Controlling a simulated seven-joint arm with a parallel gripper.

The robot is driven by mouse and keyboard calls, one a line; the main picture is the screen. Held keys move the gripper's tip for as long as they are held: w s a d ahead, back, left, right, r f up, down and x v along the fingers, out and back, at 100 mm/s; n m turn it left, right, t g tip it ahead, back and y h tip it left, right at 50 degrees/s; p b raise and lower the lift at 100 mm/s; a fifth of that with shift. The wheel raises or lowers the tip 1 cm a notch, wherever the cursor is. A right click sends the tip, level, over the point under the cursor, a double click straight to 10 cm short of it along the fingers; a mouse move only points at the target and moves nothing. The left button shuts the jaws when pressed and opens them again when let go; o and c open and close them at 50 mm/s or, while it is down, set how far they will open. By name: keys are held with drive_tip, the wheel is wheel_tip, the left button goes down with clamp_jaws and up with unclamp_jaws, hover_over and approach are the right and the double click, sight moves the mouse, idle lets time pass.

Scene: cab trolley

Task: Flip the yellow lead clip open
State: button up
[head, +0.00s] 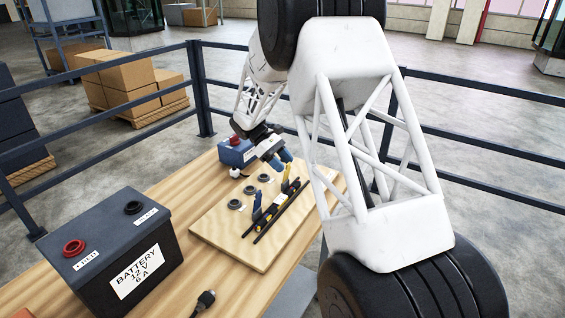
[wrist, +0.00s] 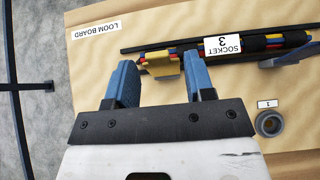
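The yellow lead clip (head: 286,171) stands on the loom board (head: 215,223) at the far part of the dark wire bundle. In the wrist view the yellow clip (wrist: 160,65) sits at the bundle (wrist: 190,50), beyond and between my fingertips. Whether its lever is open or shut is unclear. My gripper (head: 279,160) has blue fingers, set wide apart and empty. In the wrist view my gripper (wrist: 158,62) points toward the clip, with no clear contact.
Several dark rings (head: 249,190) lie left of the bundle. A blue box with a red knob (head: 237,150) stands behind the board. A large black battery (head: 120,240) stands at left on the wooden table (head: 190,275). A "SOCKET 3" label (wrist: 223,45) sits on the bundle.

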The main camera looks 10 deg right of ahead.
drive_tip(key=v, duration=0.7)
drive_tip(key=shift+w+a+r, duration=0.25)
drive_tip(key=shift+s+r, duration=0.1)
idle(0.4)
drive_tip(key=s+d+r+m+t+y, duration=0.15)
drive_tip(key=s+r, duration=0.25)
drive_tip(key=s, duration=0.5)
drive_tip(key=s+d+r+m+t+y, duration=0.1)
drive_tip(key=s+r+t, duration=0.1)
drive_tip(key=s+r, duration=0.5)
drive_tip(key=s+d+r+m+t+y, duration=0.1)
drive_tip(key=s+r+m+y, duration=0.1)
drive_tip(key=s, duration=0.8)
drive_tip(key=s+f+m+t+y, duration=0.1)
drive_tip(key=s+m+t, duration=0.1)
drive_tip(key=s, duration=1)
drive_tip(key=s+a+f+m+t+y, duration=0.1)
drive_tip(key=s+f+m+t, duration=0.1)
drive_tip(key=s, duration=1.1)
drive_tip(key=shift+m+t+y, duration=0.35)
drive_tip(key=shift+t, duration=0.3)
